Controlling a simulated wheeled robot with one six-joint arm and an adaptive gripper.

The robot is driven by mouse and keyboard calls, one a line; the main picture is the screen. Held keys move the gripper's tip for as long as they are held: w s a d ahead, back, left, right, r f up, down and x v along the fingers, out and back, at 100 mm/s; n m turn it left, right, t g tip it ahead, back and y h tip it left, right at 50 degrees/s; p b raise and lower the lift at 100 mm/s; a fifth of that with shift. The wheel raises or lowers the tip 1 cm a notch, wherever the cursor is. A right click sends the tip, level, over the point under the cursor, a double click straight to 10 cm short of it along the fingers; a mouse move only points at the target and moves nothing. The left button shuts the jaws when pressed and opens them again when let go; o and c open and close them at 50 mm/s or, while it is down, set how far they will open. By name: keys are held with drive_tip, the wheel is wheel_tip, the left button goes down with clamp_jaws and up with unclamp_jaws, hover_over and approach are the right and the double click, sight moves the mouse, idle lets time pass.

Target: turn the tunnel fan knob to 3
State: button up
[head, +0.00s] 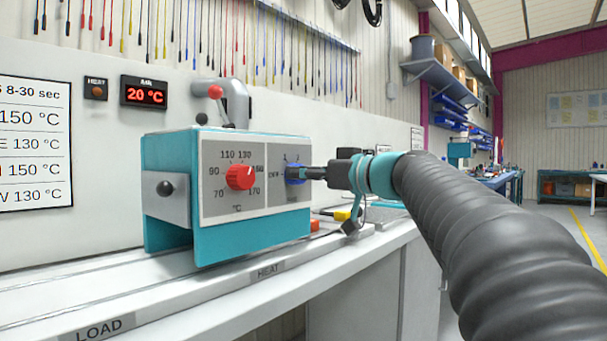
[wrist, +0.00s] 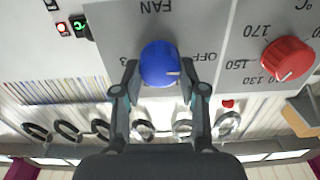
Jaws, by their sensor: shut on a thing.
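The blue fan knob (head: 294,174) is on the right of the teal tunnel heater's (head: 228,245) grey front panel. It also shows in the upside-down wrist view (wrist: 157,57), between the marks OFF and 3, with FAN printed on the panel. A short white line on the knob lies toward the OFF side; its exact setting is hard to read. My gripper (head: 310,174) reaches in from the right, and its two fingers are shut on the knob's sides, as the wrist view (wrist: 160,77) shows. In the head view the fingers hide part of the dial.
A black ball (head: 165,188) sticks out on the heater's left side. A red-lit display (head: 145,92) hangs behind. The bench front (head: 190,305) is clear.

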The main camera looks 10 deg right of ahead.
drive_tip(key=shift+f+m+p, duration=0.15)
drive_tip(key=shift+m+p, duration=1.25)
drive_tip(key=shift+m, duration=4.55)
drive_tip(key=shift+f+m+p, duration=0.15)
drive_tip(key=shift+m+p, duration=1.2)
drive_tip(key=shift+m, duration=4.55)
drive_tip(key=shift+f+m+p, duration=0.15)
drive_tip(key=shift+m+p, duration=1.25)
drive_tip(key=shift+m, duration=4.55)
drive_tip(key=o, duration=1.1)
drive_tip(key=shift+a, duration=0.1)
drive_tip(key=shift+o, duration=0.2)
